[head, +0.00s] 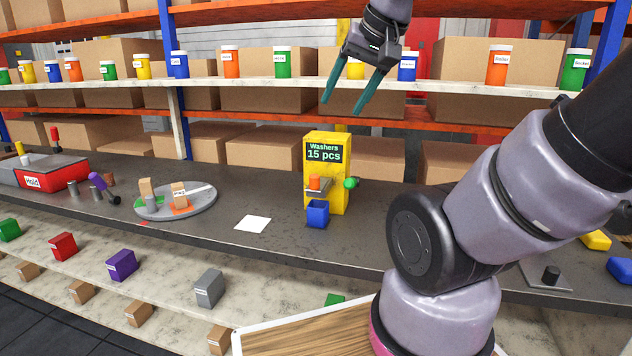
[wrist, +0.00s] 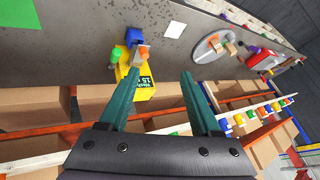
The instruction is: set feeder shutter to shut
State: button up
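The feeder (head: 340,190) is a yellow box on the dark bench with a sign reading "Washers 15 pcs". It also shows in the wrist view (wrist: 137,88). A green knob (head: 351,183) sticks out at its right side; in the wrist view the knob (wrist: 115,55) is at the feeder's left. An orange piece (head: 315,182) sits at the feeder's front above a grey chute (head: 318,192). I cannot tell the shutter's position. A blue cup (head: 317,214) stands below the chute. My gripper (head: 342,106) is open and empty, above the feeder and apart from it.
A white card (head: 253,224) and a round grey turntable (head: 203,202) with blocks lie left of the feeder. A red station (head: 55,178) labelled "Hold" is farther left. Behind, a shelf (head: 250,83) holds several coloured jars. Bare bench surrounds the card.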

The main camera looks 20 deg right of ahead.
jog(key=w+d+f+n+g, duration=0.1)
jog(key=w+f+n+g, duration=0.25)
jog(key=w, duration=0.85)
jog(key=n+g+h, duration=0.2)
jog(key=g, duration=0.1)
send_over(314, 175)
notch_tip(314, 175, down, 10)
jog(key=shift+w+d+f+n, duration=0.1)
jog(key=shift+f+n, duration=0.15)
jog(key=shift+f, duration=0.55)
notch_tip(314, 175, down, 10)
jog(key=shift+f, duration=0.1)
grip_shut()
